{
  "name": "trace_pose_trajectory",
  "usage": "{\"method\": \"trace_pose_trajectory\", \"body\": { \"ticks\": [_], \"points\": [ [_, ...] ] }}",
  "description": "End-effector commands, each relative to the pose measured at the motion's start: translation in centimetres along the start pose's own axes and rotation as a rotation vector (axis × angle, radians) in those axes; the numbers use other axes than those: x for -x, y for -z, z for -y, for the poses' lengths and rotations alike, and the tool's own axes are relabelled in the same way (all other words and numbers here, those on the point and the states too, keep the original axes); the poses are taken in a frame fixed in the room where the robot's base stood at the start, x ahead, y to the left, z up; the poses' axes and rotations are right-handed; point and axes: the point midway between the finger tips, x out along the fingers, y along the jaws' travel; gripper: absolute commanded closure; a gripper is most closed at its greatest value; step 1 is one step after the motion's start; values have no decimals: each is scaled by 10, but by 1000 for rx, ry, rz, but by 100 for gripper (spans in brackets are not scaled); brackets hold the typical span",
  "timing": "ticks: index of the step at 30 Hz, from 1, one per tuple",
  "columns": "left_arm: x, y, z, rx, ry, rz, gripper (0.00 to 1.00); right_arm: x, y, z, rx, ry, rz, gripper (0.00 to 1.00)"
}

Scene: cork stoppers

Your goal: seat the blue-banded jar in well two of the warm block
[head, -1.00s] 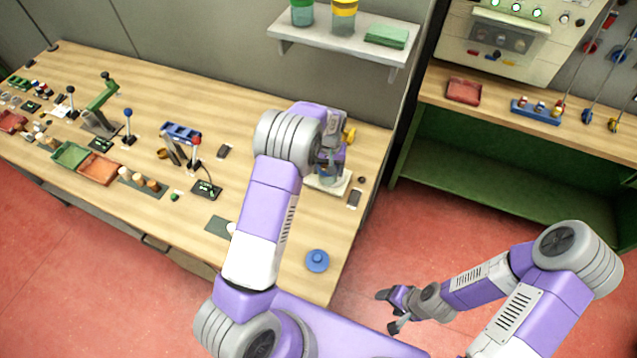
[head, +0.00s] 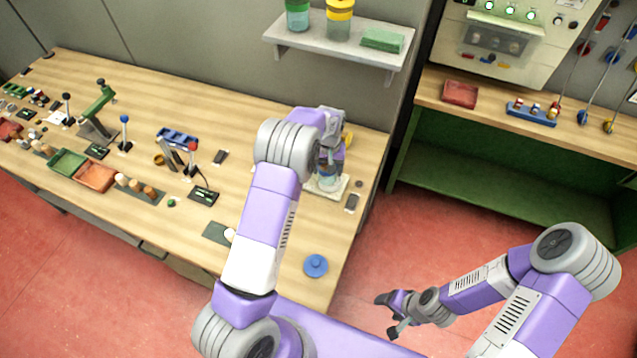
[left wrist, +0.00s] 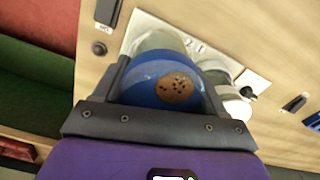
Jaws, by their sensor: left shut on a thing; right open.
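My left gripper (left wrist: 162,100) is shut on the blue-banded jar (left wrist: 143,88), one finger on each side. The jar's top shows a blue ring around a speckled cork. In the head view the jar (head: 328,181) shows below my left wrist, at the white warm block (head: 312,190). The block (left wrist: 143,24) lies beyond the jar in the left wrist view, with figures 2 and 1 on it. The jar's base is hidden, so I cannot tell whether it sits in a well. My right gripper (head: 388,314) is open and empty, off the bench.
A pale round glass shape (left wrist: 160,43) shows beside the jar at the block. A blue knobbed disc (head: 316,265) lies near the bench's front edge. A wall shelf (head: 340,48) with jars hangs behind. Levers, trays and corks fill the bench's left part.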

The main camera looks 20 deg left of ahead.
Motion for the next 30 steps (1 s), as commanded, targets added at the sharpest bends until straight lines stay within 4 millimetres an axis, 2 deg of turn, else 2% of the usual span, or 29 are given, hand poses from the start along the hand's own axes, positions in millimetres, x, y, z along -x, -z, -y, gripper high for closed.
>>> {"method": "trace_pose_trajectory", "body": {
  "ticks": [30],
  "points": [
    [1,20,-5,1,0,-1,72,-3,0,-1,0,0,0,36]
  ]
}}
